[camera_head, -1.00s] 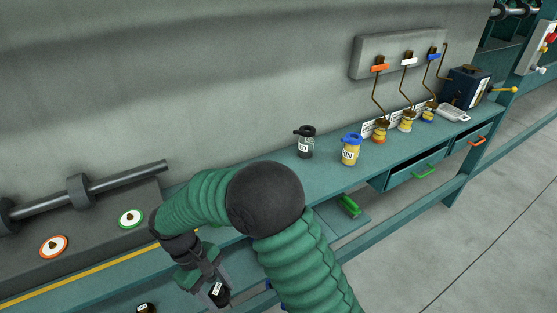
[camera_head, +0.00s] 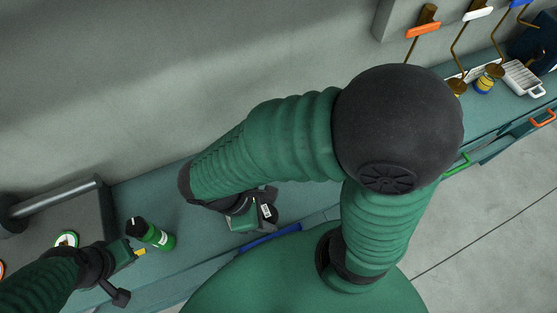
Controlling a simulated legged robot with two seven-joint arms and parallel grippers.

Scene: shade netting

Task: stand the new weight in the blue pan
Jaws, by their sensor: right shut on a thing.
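My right gripper (camera_head: 262,207) is shut on a small dark piece with a white label (camera_head: 268,212), low over the teal bench. I cannot tell whether this piece is the new weight. My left gripper (camera_head: 128,275) comes in from the lower left, close to a green jar (camera_head: 160,239) with a black top. Whether it is open or touches the jar is unclear. A blue-handled brass hook (camera_head: 520,5) is cut by the top edge at the right. I cannot make out a blue pan.
My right arm crosses the middle and hides part of the bench (camera_head: 160,203). A white tray (camera_head: 523,79) sits at the far right. Orange-handled (camera_head: 424,28) and white-handled (camera_head: 478,13) hooks hang beside the wall. A blue bar (camera_head: 268,239) runs along the front edge.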

